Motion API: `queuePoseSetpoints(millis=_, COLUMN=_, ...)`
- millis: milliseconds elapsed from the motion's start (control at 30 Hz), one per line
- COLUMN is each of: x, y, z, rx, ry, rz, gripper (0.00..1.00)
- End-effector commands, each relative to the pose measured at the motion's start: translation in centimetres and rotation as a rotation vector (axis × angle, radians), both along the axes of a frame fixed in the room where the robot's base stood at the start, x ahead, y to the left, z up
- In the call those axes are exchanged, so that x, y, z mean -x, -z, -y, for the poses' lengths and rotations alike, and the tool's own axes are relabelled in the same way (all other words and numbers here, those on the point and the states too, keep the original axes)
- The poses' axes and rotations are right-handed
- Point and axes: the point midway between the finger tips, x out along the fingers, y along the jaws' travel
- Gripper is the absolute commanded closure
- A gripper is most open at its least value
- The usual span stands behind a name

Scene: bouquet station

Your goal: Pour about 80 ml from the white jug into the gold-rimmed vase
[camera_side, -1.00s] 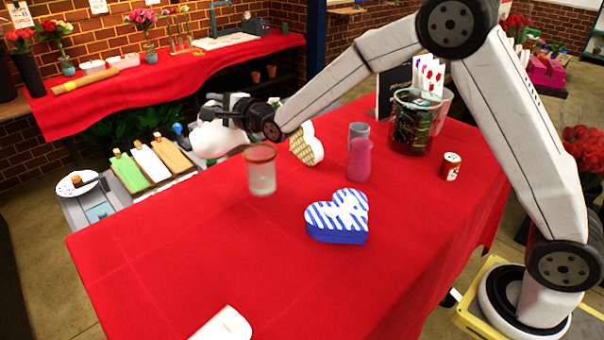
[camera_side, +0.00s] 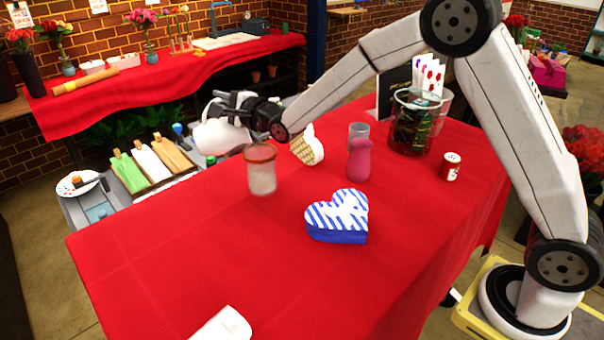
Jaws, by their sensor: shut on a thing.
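The white jug (camera_side: 219,138) hangs tilted at the far left edge of the red table, a little left of the vase. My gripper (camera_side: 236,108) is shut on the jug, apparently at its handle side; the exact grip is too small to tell. The gold-rimmed vase (camera_side: 262,178) is a clear glass standing upright on the table, with a coppery band at its top. Its lower part looks pale and cloudy. The jug's right edge is close to the vase rim in the picture; I cannot tell whether they touch. I see no clear stream between them.
A glass container (camera_side: 417,125) stands behind.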

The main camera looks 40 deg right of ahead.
Motion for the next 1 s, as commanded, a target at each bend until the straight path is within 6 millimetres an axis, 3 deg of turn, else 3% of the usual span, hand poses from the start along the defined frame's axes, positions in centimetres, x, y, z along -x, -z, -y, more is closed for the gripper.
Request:
queuePoseSetpoints(millis=200, x=-1.4, y=0.7, z=-2.7, rx=0.126, ry=-0.003, rz=-0.068, gripper=1.00)
queuePoseSetpoints(millis=500, x=-2.5, y=2.9, z=-4.7, rx=0.356, ry=-0.005, rz=-0.199, gripper=1.00)
queuePoseSetpoints(millis=1000, x=-2.7, y=3.3, z=-4.8, rx=0.394, ry=-0.001, rz=-0.219, gripper=1.00)
